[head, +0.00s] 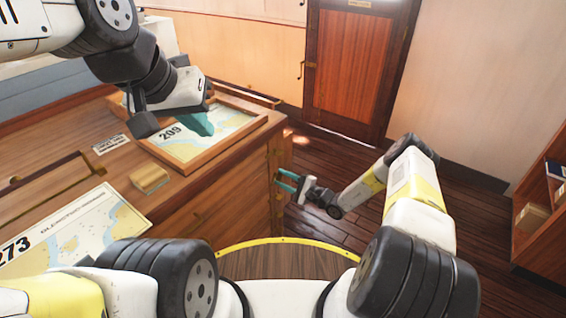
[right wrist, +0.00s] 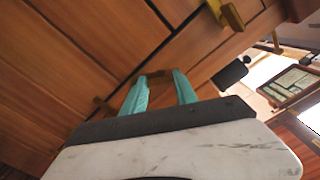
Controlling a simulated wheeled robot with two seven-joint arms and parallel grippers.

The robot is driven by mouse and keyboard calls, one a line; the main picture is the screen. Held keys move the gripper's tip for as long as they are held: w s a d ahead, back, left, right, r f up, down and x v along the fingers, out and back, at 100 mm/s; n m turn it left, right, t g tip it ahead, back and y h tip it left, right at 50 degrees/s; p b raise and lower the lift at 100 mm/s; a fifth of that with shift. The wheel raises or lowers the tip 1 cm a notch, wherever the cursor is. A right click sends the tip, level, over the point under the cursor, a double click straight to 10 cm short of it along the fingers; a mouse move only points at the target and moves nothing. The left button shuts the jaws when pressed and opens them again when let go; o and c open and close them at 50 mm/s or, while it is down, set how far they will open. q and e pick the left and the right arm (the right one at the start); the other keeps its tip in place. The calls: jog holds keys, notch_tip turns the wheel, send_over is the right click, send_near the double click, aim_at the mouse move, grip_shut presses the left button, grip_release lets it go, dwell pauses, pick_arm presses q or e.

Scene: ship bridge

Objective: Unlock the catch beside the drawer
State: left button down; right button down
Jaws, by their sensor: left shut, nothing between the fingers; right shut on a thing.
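My right gripper (head: 286,179) is at the front corner of the wooden chart cabinet, its teal fingers against the front. In the right wrist view the fingers (right wrist: 160,90) are shut on a small brass-brown piece, the catch (right wrist: 156,75), which is partly hidden between them. A wooden drawer front (right wrist: 115,30) lies beside it, with dark gaps between the panels. I cannot tell whether the catch is turned. My left gripper (head: 203,122) is shut and empty, above the framed chart marked 209.
On the cabinet top are the framed 209 chart (head: 225,128), a small wooden block (head: 150,179) and a chart marked 273 (head: 75,232). A brass fitting (right wrist: 230,14) sits on the cabinet front.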

jog(key=n, duration=0.5)
jog(key=shift+d+n, duration=0.1)
jog(key=shift+n, duration=0.3)
dwell(0.4)
jog(key=c, duration=1)
grip_release()
jog(key=shift+o, duration=0.2)
jog(key=v, duration=0.7)
jog(key=shift+s+d, duration=0.25)
jog(key=shift+d, duration=0.05)
